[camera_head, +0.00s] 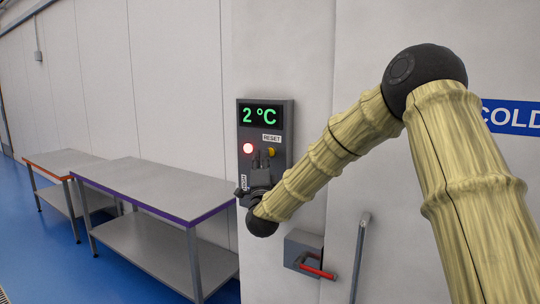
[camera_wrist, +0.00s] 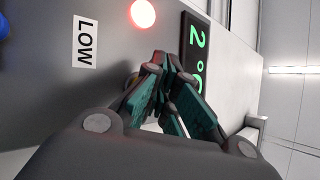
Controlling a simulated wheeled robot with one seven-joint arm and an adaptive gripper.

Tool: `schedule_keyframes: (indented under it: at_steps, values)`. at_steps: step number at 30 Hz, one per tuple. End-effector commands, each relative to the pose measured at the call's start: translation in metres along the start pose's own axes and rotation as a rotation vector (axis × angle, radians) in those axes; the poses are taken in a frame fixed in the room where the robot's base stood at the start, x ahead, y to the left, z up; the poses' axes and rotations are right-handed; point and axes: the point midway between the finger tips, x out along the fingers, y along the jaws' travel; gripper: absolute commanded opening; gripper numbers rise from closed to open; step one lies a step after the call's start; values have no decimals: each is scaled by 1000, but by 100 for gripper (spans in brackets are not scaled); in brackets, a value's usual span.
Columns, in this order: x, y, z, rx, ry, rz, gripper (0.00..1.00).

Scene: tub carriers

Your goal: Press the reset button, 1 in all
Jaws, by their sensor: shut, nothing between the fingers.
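The yellow reset button (camera_head: 271,152) sits on a grey wall panel (camera_head: 281,113), just under the label RESET (camera_head: 271,138). My gripper (camera_head: 262,154) is shut and empty, with its fingers in front of the panel close to the button. I cannot tell whether they touch it. In the wrist view my fingertips (camera_wrist: 164,62) point at the panel (camera_wrist: 95,95), and they hide most of a small yellowish round part behind them, which looks like the button. The red lamp (camera_head: 248,148) glows left of the button, and it also shows in the wrist view (camera_wrist: 143,13).
A green display (camera_head: 261,116) reads 2 °C. A LOW label (camera_wrist: 84,42) is on the panel. A latch with a red handle (camera_head: 316,271) and an upright bar (camera_head: 360,257) are below right. Two metal tables (camera_head: 150,183) stand left along the wall. A blue COLD sign (camera_head: 512,117) is right.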

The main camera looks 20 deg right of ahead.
Motion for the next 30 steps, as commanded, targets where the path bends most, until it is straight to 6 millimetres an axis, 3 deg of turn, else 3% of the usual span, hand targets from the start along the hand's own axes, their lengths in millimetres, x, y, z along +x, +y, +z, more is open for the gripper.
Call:
schedule_keyframes:
  at_steps: [30]
  values:
    - [6, 4, -4, 0, 0, 0, 0]
